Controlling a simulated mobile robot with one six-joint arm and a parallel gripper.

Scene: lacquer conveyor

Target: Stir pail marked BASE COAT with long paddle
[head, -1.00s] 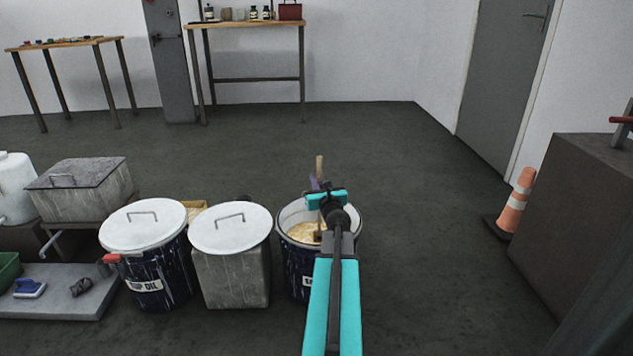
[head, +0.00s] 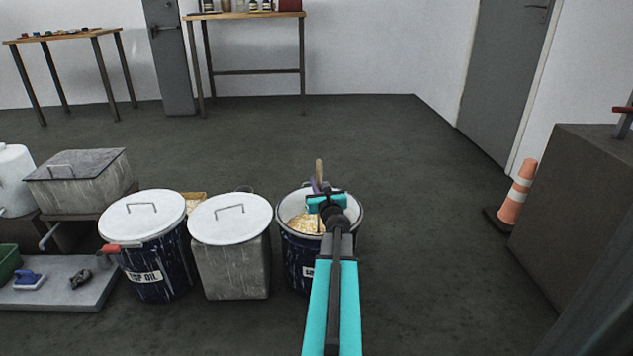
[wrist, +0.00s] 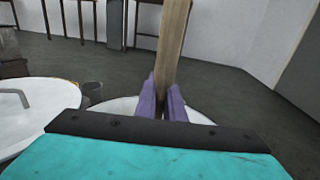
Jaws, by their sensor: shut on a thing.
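An open dark pail (head: 298,268) with pale tan contents (head: 305,223) stands at the centre of the head view. Its label is mostly hidden behind my arm, so I cannot read it. My gripper (head: 318,190) is over the pail, its purple fingers shut on the wooden paddle. The paddle's handle (head: 320,171) sticks up above the fingers, close to upright. In the wrist view the handle (wrist: 171,45) rises between the fingers (wrist: 162,108). The paddle's lower end is hidden by my arm and the pail.
A lidded square grey can (head: 235,265) stands close left of the pail, then a lidded dark drum (head: 160,270) labelled with "OIL". A traffic cone (head: 517,192) and a dark cabinet (head: 580,210) stand at the right. The floor behind the pail is clear.

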